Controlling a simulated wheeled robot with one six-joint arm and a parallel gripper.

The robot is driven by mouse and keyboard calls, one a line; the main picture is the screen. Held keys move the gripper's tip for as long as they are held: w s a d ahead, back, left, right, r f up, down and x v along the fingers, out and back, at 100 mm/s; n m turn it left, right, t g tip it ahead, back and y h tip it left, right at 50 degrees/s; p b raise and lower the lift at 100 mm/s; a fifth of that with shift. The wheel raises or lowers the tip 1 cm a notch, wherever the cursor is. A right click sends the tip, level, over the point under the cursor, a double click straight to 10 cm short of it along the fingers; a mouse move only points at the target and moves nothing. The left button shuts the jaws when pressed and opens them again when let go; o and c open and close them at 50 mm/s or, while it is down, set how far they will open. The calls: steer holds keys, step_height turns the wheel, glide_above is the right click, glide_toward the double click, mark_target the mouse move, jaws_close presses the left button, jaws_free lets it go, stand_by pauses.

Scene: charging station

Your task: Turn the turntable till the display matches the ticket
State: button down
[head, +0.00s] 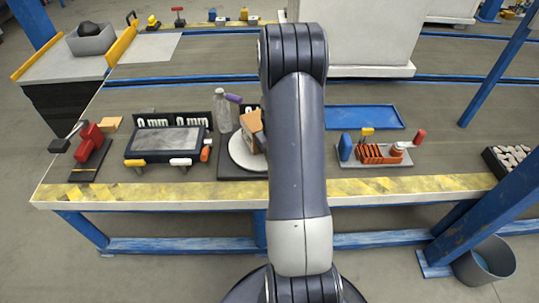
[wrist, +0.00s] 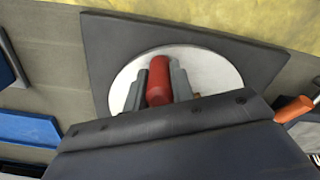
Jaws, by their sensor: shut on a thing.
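The turntable is a pale round disc (head: 238,152) on a dark square base (head: 228,173), partly hidden behind my arm in the head view. In the wrist view the disc (wrist: 212,68) lies on its dark base (wrist: 105,45). A red upright handle (wrist: 158,75) stands on the disc. My gripper (wrist: 158,88) has its grey fingers on both sides of the handle and is shut on it. I cannot make out a ticket.
A clear bottle (head: 221,112) and a brown block-like thing (head: 251,123) are close to the disc. A dark framed plate (head: 167,141) with coloured handles is left. A blue tray (head: 364,117) and an orange coil fixture (head: 378,153) are right. The hazard-striped front edge (head: 130,192) is mostly clear.

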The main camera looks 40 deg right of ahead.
steer(key=shift+w+d+n, duration=0.15)
steer(key=shift+d+n, duration=1.8)
steer(key=shift+n, duration=0.15)
steer(key=shift+w+d+n+p, duration=0.2)
steer(key=shift+w+d+n, duration=0.15)
steer(key=shift+d+n, duration=0.55)
steer(key=shift+w+d+n+p, duration=0.2)
steer(key=shift+w+d+n, duration=0.25)
steer(key=shift+n, duration=0.65)
steer(key=shift+d, duration=0.2)
steer(key=c, duration=1.2)
jaws_free()
step_height(320, 180, up, 11)
steer(key=p, duration=0.1)
steer(key=shift+p, duration=0.35)
steer(key=shift+f, duration=0.15)
